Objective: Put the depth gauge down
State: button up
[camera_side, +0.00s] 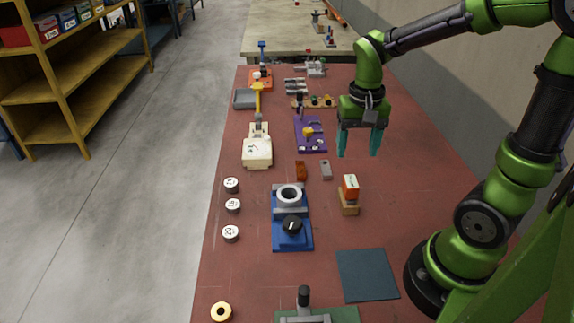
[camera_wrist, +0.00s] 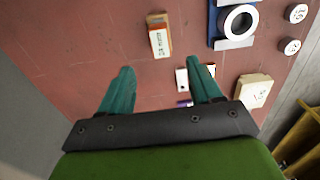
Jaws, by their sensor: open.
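My gripper (camera_side: 358,154) is open and empty, held above the red table. Its two teal fingers point down and apart, and they also show in the wrist view (camera_wrist: 160,72) with nothing between them. I cannot tell for sure which thing is the depth gauge. A yellow T-shaped tool (camera_side: 257,92) stands at the far left of the table, apart from my gripper. A red and white box (camera_side: 350,186) sits on a wooden block (camera_side: 348,207) nearer the camera than my gripper; the box also shows in the wrist view (camera_wrist: 159,42).
A blue fixture (camera_side: 305,239) with a ring and black knob stands mid-table. Several white discs (camera_side: 231,185) lie left of it. A cream device (camera_side: 257,152), a purple board (camera_side: 305,140) and small blocks (camera_side: 326,169) lie nearby. A dark mat (camera_side: 367,275) is bare.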

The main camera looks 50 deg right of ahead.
jog(key=s+a+r+n+t+y, duration=0.2)
jog(key=s+a+r+n+t, duration=0.2)
jog(key=a+r+t, duration=0.3)
jog(key=shift+a+r+n, duration=0.5)
jog(key=shift+a+r, duration=0.45)
jog(key=shift+a, duration=0.05)
